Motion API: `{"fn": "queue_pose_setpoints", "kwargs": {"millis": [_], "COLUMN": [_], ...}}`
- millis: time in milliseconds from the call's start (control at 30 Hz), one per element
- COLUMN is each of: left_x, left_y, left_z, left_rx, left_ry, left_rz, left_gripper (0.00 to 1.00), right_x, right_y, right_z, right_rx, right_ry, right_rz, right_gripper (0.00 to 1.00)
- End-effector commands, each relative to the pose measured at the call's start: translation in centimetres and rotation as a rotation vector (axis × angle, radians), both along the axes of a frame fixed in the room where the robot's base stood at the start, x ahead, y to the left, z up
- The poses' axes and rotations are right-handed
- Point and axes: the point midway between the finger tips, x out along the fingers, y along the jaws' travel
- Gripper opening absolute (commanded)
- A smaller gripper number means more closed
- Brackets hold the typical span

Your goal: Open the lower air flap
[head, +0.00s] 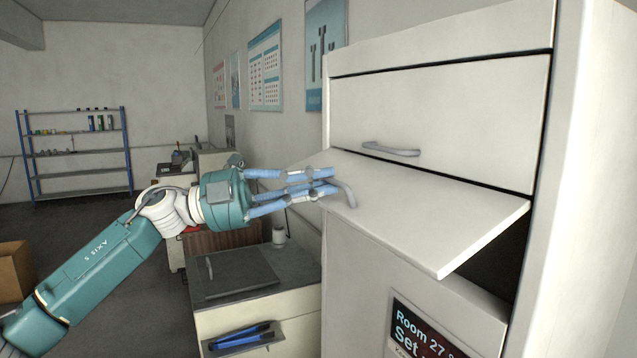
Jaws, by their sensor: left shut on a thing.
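The lower air flap (430,212) is a white panel on the tall white cabinet, swung out and tilted outward, with a dark opening showing below and behind its right side. Its grey handle (347,190) is at the flap's left edge. My left gripper (325,184), with blue fingers, comes in from the left and is shut on this handle. The fingers partly hide the handle. The upper flap (450,110) above is closed, with its own grey handle (390,149). My right gripper is not in view.
Below the flap is a cabinet front with a dark display (425,335). A low bench unit (255,305) with a grey lid and a blue-handled tool stands left of the cabinet. A blue shelf (78,155) and a cardboard box (15,270) are farther left; dark floor lies between.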

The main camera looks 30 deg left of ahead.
Motion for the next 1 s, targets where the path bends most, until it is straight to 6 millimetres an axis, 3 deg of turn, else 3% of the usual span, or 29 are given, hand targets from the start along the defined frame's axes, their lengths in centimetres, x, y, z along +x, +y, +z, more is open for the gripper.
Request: {"fn": "queue_pose_setpoints", "kwargs": {"millis": [33,67,100,167,467,667,1000], "left_x": [-0.1,-0.1,-0.1,-0.1,-0.2,-0.2,-1.5], "left_y": [0.4,0.4,0.4,0.4,0.3,0.3,2.8], "left_z": [1.4,1.4,1.4,1.4,1.3,1.3,0.2], "left_rx": [-0.019,-0.019,-0.019,-0.019,-0.017,-0.016,-0.012], "left_ry": [-0.018,-0.018,-0.018,-0.019,-0.018,-0.018,-0.007], "left_rz": [0.010,0.010,0.010,0.010,0.007,0.006,0.010], "left_gripper": [0.00,0.00,0.15,0.22,0.22,0.22,0.22], "right_x": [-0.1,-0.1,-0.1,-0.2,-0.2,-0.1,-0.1], "right_y": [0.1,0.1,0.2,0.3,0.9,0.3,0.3], "right_z": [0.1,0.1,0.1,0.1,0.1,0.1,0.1], "right_rx": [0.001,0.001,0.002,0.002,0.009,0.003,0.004], "right_ry": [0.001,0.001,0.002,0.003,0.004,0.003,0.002], "right_rz": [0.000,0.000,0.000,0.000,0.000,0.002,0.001], "right_gripper": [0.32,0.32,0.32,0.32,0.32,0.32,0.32]}}
